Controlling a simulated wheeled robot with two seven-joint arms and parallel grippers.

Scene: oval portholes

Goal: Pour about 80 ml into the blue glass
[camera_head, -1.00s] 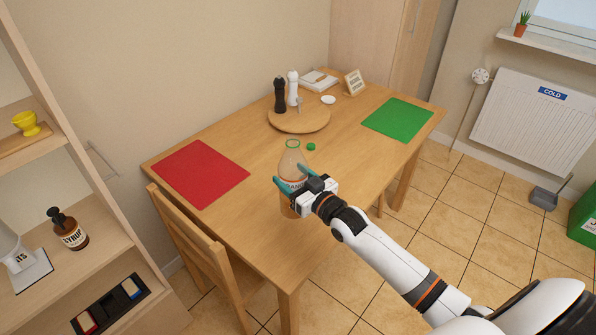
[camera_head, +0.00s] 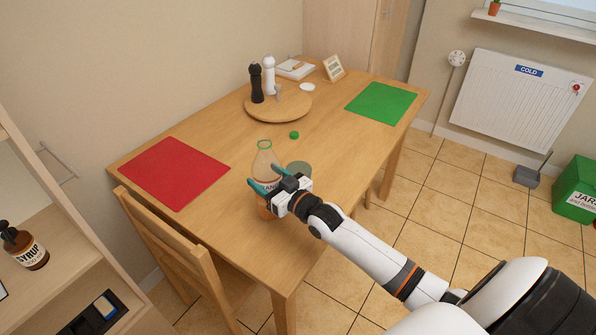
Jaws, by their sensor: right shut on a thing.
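A clear bottle (camera_head: 264,158) with an orange drink and a label stands upright at the table's near side, its mouth uncapped. My right gripper (camera_head: 272,190) is shut around its body and hides part of it. A see-through glass (camera_head: 299,169) with a dull green-blue tint is just right of the bottle, partly hidden by my gripper. I cannot tell whether it holds liquid. A green cap (camera_head: 294,135) lies on the table behind them. My left gripper is out of view.
The table (camera_head: 220,235) has a red mat (camera_head: 174,173) at left and a green mat (camera_head: 381,103) at right. A round board (camera_head: 292,109) holds a black mill (camera_head: 256,84) and a white mill (camera_head: 269,76). A chair (camera_head: 165,235) stands at the near left.

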